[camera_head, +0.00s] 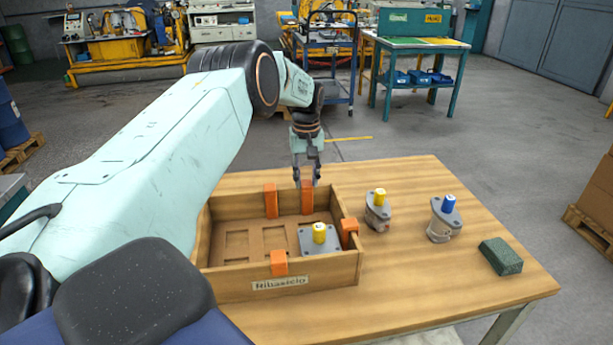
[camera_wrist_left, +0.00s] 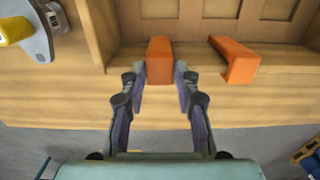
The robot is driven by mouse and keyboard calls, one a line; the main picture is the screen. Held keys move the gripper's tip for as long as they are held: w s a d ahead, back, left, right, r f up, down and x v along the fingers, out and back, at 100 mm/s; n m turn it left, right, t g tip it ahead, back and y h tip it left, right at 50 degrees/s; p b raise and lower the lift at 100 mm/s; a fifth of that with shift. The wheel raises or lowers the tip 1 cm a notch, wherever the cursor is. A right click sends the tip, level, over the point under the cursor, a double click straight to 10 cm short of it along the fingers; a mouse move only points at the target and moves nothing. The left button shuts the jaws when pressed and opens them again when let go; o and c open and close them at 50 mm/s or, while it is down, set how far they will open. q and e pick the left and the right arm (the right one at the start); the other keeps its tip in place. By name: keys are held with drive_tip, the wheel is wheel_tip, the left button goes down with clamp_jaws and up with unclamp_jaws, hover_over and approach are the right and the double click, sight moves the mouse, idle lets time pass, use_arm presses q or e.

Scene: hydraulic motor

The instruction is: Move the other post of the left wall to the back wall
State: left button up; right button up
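The wooden tray (camera_head: 325,271) stands on the table. My left gripper (camera_head: 306,182) is at its back wall, with one finger on each side of an orange post (camera_head: 307,201). In the left wrist view, the fingers (camera_wrist_left: 161,72) sit against both sides of this post (camera_wrist_left: 160,61). It is upright at the wall. A second orange post (camera_head: 270,201) stands to its left on the back wall; it also shows in the wrist view (camera_wrist_left: 235,60). No post shows on the visible part of the left wall (camera_head: 203,240); my left arm hides some of it. My right gripper is out of view.
Orange posts sit on the right wall (camera_head: 349,226) and front wall (camera_head: 279,263). A yellow-topped part (camera_head: 319,236) lies in the tray. Right of it stand a yellow-topped motor (camera_head: 378,212), a blue-topped motor (camera_head: 445,220) and a green block (camera_head: 501,256).

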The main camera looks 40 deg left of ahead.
use_arm(q)
drive_tip(key=o, duration=0.4)
drive_tip(key=shift+o, duration=0.2)
wheel_tip(320, 180, up, 12)
idle(0.4)
